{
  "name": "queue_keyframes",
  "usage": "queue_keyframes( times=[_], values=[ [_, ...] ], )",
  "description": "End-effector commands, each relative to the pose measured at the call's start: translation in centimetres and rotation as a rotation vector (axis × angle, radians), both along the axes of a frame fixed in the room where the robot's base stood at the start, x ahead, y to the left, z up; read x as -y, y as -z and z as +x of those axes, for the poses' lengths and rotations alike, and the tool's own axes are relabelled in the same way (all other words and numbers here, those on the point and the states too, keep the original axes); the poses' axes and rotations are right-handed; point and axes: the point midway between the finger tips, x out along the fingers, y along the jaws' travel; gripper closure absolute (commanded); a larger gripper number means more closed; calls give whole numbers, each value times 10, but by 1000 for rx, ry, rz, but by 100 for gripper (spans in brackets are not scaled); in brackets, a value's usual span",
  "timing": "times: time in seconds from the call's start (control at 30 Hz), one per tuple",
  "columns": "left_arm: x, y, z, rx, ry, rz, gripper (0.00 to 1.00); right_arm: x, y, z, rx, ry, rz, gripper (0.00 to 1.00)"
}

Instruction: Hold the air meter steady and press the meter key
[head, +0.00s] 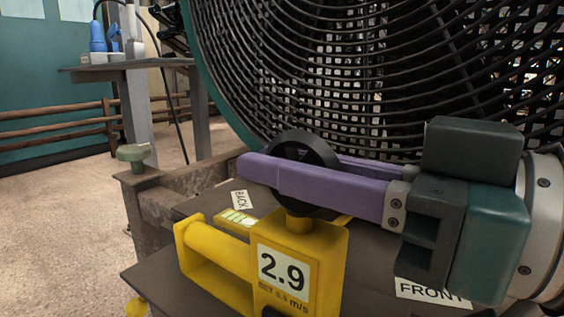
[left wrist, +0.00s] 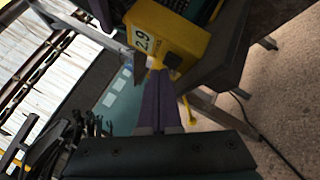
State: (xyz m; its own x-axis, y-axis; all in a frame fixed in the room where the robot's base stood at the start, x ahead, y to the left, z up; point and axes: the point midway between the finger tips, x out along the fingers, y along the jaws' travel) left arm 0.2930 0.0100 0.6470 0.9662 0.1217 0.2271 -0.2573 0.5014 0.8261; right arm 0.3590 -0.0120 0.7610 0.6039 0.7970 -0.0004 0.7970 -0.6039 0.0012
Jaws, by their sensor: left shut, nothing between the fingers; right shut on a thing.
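The yellow air meter (head: 300,258) stands on the dark bench in front of the fan, its display reading 2.9 m/s. Its round black head (head: 305,146) sits on top, between the purple fingers of my right gripper (head: 290,165), which is shut on it. The black meter key (head: 272,312) is cut off at the picture's bottom edge. The left wrist view shows the meter (left wrist: 165,35) and its protruding black key (left wrist: 172,61). My left gripper (left wrist: 158,72) is shut and empty, its tips close to the key; I cannot tell whether they touch.
The large fan guard (head: 350,70) rises just behind the meter. BACK (head: 240,199) and FRONT (head: 432,291) labels mark the bench top. A side table (head: 130,66) with blue items stands at the back left. Open floor (head: 50,220) lies on the left.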

Motion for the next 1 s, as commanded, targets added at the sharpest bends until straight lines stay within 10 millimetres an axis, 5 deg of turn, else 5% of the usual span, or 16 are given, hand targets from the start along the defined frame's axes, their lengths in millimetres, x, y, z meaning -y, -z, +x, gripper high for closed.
queue_keyframes(
  times=[1.0],
  values=[
    [6, 0, 8, 0, 0, 0, 100, 0, 0, 0, 0, 0, 0, 100]
  ],
)
